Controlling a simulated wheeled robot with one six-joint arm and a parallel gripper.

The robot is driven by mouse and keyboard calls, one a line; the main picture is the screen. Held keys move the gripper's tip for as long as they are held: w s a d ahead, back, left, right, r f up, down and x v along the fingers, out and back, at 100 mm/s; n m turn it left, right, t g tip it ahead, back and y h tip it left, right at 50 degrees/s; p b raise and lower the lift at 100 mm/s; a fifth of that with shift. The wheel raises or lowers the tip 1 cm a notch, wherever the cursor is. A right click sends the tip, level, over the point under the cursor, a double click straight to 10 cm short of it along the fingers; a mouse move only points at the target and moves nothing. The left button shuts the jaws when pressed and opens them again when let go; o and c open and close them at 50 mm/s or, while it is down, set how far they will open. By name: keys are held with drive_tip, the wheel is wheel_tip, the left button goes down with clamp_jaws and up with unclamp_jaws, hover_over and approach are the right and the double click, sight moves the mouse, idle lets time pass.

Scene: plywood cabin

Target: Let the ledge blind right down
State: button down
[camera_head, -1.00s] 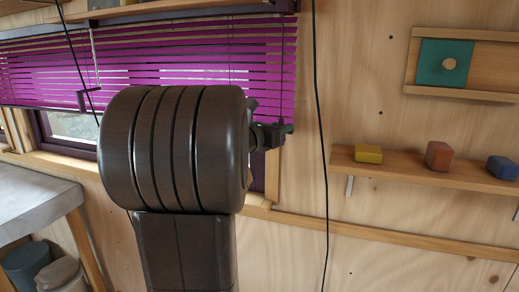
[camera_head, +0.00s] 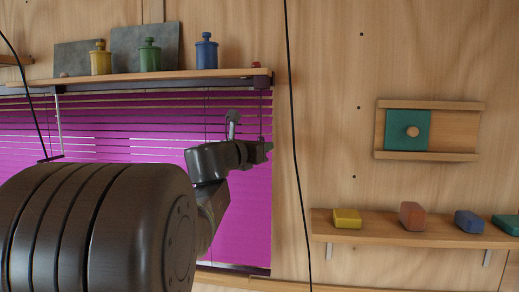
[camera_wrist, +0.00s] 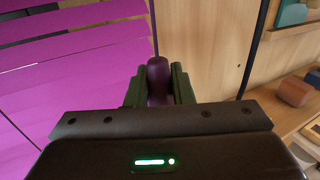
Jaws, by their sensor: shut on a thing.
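The purple slatted blind (camera_head: 240,200) hangs under a wooden ledge (camera_head: 180,75) in the head view. Its slats reach down to near the window's bottom frame at the right; my arm hides much of the lower left. Narrow gaps show between its upper slats. The blind also fills the left of the wrist view (camera_wrist: 60,90). My gripper (camera_wrist: 158,88) is shut on a dark purple pull knob (camera_wrist: 158,72) on a cord beside the blind's right edge. In the head view my gripper (camera_head: 265,150) is in front of that edge, below the ledge.
Canisters in yellow (camera_head: 101,60), green (camera_head: 150,57) and blue (camera_head: 206,53) stand on the ledge. A lower shelf (camera_head: 375,230) at right holds several coloured blocks. A panel with a teal slider (camera_head: 408,130) is above it. A black cable (camera_head: 296,150) hangs right of my gripper.

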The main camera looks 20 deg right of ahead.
drive_tip(key=shift+r, duration=0.35)
drive_tip(key=c, duration=1.5)
unclamp_jaws()
drive_tip(key=shift+o, duration=1.1)
drive_tip(key=shift+f, duration=0.1)
drive_tip(key=b+v, duration=0.3)
drive_tip(key=v, duration=1.1)
drive_tip(key=shift+d, duration=0.15)
drive_tip(key=p+x, duration=0.3)
drive_tip(key=x, duration=1)
drive_tip(key=shift+w+d+f, duration=0.1)
drive_tip(key=shift+w+d, duration=0.15)
drive_tip(key=shift+d, duration=0.05)
drive_tip(key=shift+f, duration=0.1)
